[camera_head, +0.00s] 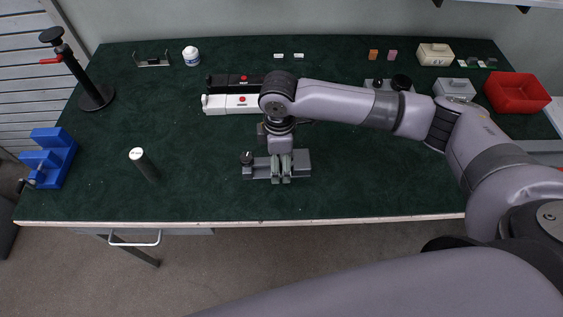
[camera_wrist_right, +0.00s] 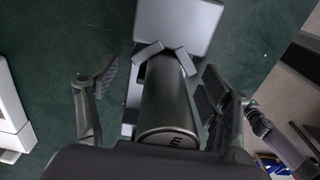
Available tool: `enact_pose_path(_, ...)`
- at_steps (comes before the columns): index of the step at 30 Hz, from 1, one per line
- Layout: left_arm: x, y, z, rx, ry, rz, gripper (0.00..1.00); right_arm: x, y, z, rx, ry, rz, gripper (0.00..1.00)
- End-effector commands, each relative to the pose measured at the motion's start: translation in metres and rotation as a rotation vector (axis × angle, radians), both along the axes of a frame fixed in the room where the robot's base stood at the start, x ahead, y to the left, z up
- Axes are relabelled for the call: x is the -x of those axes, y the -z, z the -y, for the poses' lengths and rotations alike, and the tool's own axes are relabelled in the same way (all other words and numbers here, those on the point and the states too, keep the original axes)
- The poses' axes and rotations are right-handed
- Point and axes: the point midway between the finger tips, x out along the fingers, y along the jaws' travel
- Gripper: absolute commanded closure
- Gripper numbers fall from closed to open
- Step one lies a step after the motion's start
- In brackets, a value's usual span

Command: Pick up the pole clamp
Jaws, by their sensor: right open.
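In the right wrist view the open fingers (camera_wrist_right: 155,95) stand on either side of the dark cylinder, with a clear gap on the left; contact on the right is unclear. My left gripper is not in view.
Behind the gripper lie a black bar (camera_head: 235,80) and a white bar (camera_head: 230,104). A dark cylinder (camera_head: 148,166) stands to the left, beyond it a blue fixture (camera_head: 52,158) and a black stand (camera_head: 95,97). A red bin (camera_head: 517,92) is at right. The front left tabletop is mostly clear.

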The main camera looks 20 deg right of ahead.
Motion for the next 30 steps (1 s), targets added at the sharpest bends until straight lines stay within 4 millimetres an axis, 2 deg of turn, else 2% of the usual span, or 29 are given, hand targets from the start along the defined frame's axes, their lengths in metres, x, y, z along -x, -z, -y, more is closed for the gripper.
enact_pose_path(2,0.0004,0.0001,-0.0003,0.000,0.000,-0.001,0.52,0.0000,-0.0002,-0.0002,0.000,0.000,0.000,0.29)
enact_pose_path(30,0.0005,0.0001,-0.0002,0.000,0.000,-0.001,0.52,-0.0008,-0.0008,0.0001,0.000,0.001,0.002,0.91)
